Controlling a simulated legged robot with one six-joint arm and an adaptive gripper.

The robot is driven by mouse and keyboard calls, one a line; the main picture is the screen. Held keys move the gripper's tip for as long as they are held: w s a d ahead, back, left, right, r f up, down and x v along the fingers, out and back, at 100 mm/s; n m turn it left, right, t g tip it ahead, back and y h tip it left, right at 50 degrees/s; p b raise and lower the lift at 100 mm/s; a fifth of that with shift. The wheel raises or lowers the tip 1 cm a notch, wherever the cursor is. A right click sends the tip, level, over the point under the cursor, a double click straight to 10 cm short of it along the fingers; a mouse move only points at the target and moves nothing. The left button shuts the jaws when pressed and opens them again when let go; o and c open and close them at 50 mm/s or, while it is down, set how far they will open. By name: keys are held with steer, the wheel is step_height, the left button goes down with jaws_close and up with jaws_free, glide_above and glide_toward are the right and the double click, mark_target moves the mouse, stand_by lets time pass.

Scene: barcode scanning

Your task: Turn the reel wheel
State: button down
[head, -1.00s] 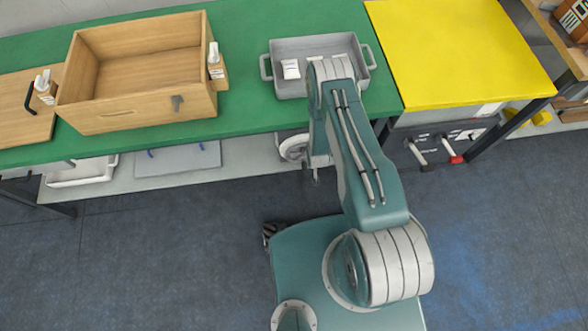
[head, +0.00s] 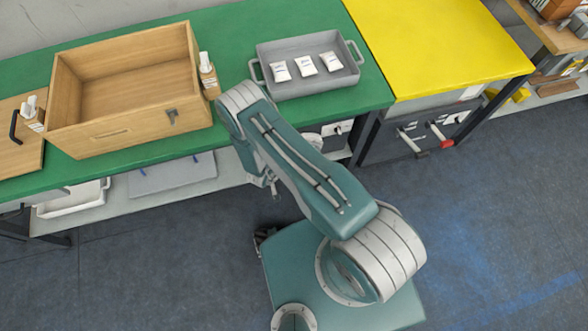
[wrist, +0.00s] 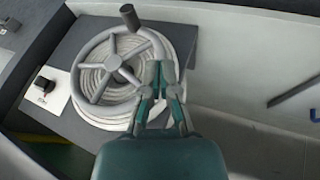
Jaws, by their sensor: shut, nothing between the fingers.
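In the wrist view the reel wheel (wrist: 98,78) is a grey spoked ring over a coil of pale hose, mounted on a dark grey plate (wrist: 62,122). A dark crank knob (wrist: 129,16) stands up from its rim at the top. My gripper (wrist: 159,70) is shut and empty, with its fingertips over the right side of the wheel's rim. I cannot tell whether they touch it. The knob is apart from the fingers, above and left of them. In the head view my arm hides most of the reel and my fingertips.
A dark knob on a white plate (wrist: 44,91) sits left of the reel. A pale wall (wrist: 240,50) is on the right. Above are the green bench (head: 235,30), wooden crate (head: 130,125), grey tray (head: 350,82) with three packets and yellow top (head: 440,45). Open floor lies right.

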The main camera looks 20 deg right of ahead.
steer(key=d+x, duration=0.2)
steer(key=x, duration=0.9)
steer(key=shift+s+d+r, duration=0.2)
steer(key=shift+s+d, duration=0.15)
steer(key=shift+d+f, duration=0.25)
steer(key=shift+d, duration=0.45)
steer(key=shift+a, duration=0.15)
